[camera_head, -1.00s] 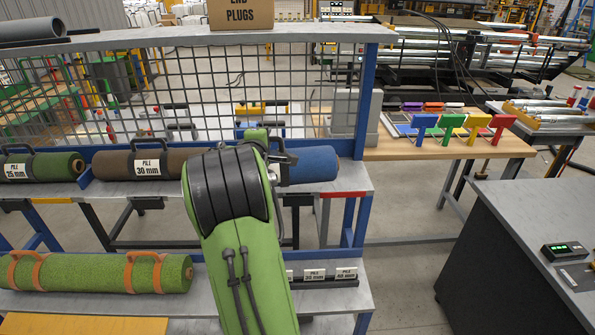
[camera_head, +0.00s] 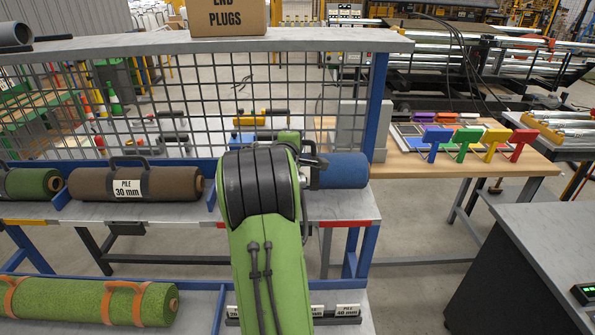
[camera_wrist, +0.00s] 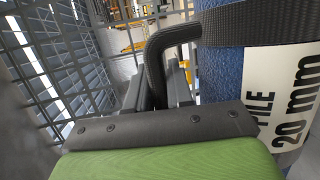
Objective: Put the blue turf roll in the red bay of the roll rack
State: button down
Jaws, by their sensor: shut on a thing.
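The blue turf roll (camera_head: 345,171) shows to the right of my arm in the head view, in front of the mesh and above the grey shelf. I cannot tell whether it touches the shelf. In the wrist view the blue roll (camera_wrist: 222,75) is close on the right, with a dark strap and a "PILE 20 mm" label. My gripper (camera_wrist: 160,92) is shut on its black handle. My arm hides the roll's left part in the head view.
A brown roll (camera_head: 135,183) and a dark green roll lie on the shelf at left. A light green roll (camera_head: 140,303) lies on the lower shelf. A blue post (camera_head: 378,95) stands between the roll and the bench (camera_head: 405,164). A dark grey counter (camera_head: 530,240) is at front right.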

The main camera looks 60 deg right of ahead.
notch_tip(320, 180, down, 6)
jog(key=shift+d+r+b, duration=0.1)
jog(key=shift+r+b, duration=0.15)
jog(key=shift+b, duration=0.35)
jog(key=c, duration=1.4)
grip_release()
jog(key=shift+f, duration=0.25)
jog(key=shift+c, duration=0.2)
jog(key=o, duration=0.4)
jog(key=shift+r, duration=0.1)
jog(key=shift+o, duration=0.2)
